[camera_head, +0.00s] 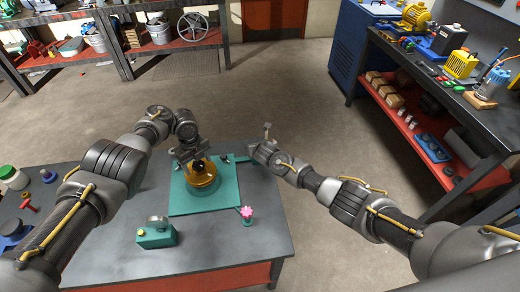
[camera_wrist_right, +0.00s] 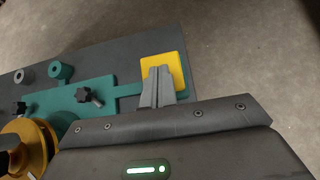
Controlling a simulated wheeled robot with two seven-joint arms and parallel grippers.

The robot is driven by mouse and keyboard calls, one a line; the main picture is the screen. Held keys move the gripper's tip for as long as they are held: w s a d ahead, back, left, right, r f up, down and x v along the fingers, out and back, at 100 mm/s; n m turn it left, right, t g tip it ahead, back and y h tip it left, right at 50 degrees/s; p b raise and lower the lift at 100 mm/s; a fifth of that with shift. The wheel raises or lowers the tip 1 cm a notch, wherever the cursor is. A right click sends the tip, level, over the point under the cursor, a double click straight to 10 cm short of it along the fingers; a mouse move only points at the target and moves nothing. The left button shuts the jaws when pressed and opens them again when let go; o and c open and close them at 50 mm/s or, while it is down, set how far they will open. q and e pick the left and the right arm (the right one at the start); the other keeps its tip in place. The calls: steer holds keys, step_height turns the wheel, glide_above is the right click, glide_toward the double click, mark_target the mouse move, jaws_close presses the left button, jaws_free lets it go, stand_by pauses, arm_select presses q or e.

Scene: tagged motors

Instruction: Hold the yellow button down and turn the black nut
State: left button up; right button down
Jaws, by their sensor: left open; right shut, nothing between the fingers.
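The square yellow button (camera_wrist_right: 172,66) is at the end of a green arm in the right wrist view. My right gripper (camera_wrist_right: 158,72) is shut, with its tips over the button; whether they touch or press it I cannot tell. In the head view the right hand hides the button. The black nut (camera_head: 199,164) is on top of an amber round housing (camera_head: 202,181), which stands on a green plate (camera_head: 226,198). My left gripper (camera_head: 190,154) is open just behind and above the nut, partly covering the housing; whether its fingers are around the nut is unclear.
A green block device (camera_head: 156,236) and a pink knob (camera_head: 247,213) are near the table's front. Black star knobs (camera_wrist_right: 84,95) stand on the green fixture. Jars (camera_head: 12,177) and a red part (camera_head: 30,205) are at the left. A loaded shelf bench (camera_head: 440,100) stands at the right.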

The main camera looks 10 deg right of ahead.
steer(key=shift+r, duration=3.25)
arm_select(q)
steer(key=shift+r, duration=0.1)
arm_select(e)
steer(key=shift+r, duration=0.1)
arm_select(q)
step_height(320, 180, up, 5)
steer(key=p, duration=0.5)
steer(key=shift+r, duration=1.4)
arm_select(e)
steer(key=shift+r, duration=2.1)
